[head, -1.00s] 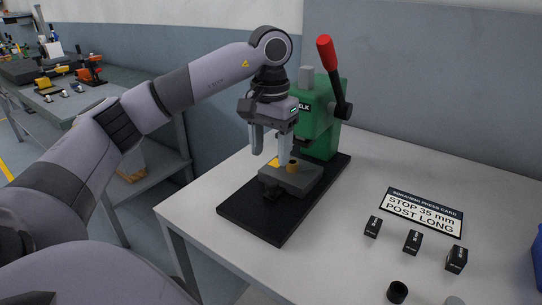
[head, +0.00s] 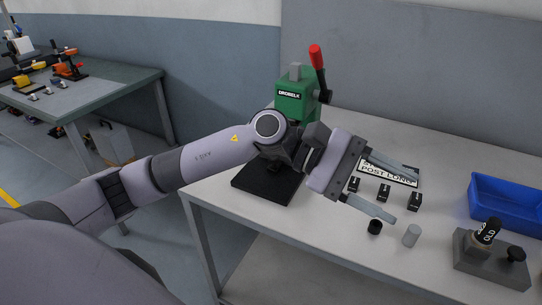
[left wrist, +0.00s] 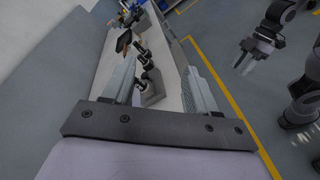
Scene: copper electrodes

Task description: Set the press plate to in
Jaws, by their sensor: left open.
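The green press (head: 293,100) stands at the back of the table on a black base (head: 262,187). Its lever with a red grip (head: 316,57) stands up on the right side. The press plate is hidden behind my left forearm and wrist in the head view. My left gripper (head: 403,194) is open and empty, right of the press, above the black blocks and the card. Its two fingers also frame the left wrist view (left wrist: 160,62). My right gripper (left wrist: 244,62) shows in the left wrist view, over the floor, its fingers apart and empty.
A card (head: 402,177) lies behind three black blocks (head: 384,192). A black cylinder (head: 375,227) and a grey cylinder (head: 411,236) stand nearer the front. A blue bin (head: 510,212) and a grey fixture (head: 482,262) are at the right. Another bench (head: 90,100) stands far left.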

